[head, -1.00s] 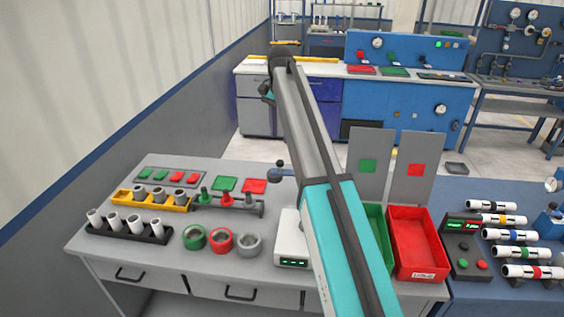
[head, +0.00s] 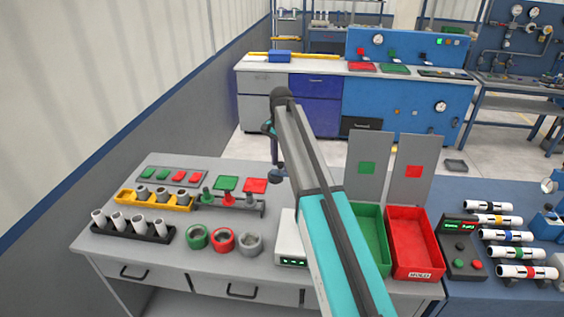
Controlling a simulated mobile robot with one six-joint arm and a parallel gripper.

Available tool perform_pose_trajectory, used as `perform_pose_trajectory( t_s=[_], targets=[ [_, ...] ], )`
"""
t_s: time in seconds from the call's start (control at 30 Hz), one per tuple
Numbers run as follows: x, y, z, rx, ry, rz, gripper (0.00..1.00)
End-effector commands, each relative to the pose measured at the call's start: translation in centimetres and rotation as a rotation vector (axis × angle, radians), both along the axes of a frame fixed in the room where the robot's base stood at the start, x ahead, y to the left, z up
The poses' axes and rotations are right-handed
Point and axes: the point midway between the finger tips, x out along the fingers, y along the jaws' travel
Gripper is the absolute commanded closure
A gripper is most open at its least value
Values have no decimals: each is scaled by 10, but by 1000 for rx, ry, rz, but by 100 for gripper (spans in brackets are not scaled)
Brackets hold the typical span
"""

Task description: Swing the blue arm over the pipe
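My arm reaches from the bottom centre up over the grey bench. My gripper (head: 274,148) hangs at its far end, small and dark, above the back edge of the bench; its fingers are too small to read. A small device with a dark blue round part (head: 278,174) stands just below it; I cannot tell whether they touch. A blue device (head: 549,224) is partly cut off at the right edge. Which one is the blue arm is unclear. Several white pipes with coloured bands lie on the right bench, among them a blue-banded pipe (head: 505,236). No pipe is visible under a blue arm.
A yellow rack (head: 180,206) and a black rack (head: 160,237) hold short pipes at left. Green, red and grey rings (head: 250,244) lie in front. A white scale (head: 290,245), green bin (head: 371,225) and red bin (head: 402,267) stand beside my arm. Upright panels (head: 408,187) rise behind the bins.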

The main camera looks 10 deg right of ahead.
Motion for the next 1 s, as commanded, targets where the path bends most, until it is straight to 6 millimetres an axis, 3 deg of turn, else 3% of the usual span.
perform_pose_trajectory(
  t_s=[0.5, 0.73, 1.0],
  targets=[
    [0, -1, -11, 0, 0, -1, 60],
    [0, -1, -11, 0, 0, -2, 99],
    [0, -1, -11, 0, 0, 0, 100]
  ],
)
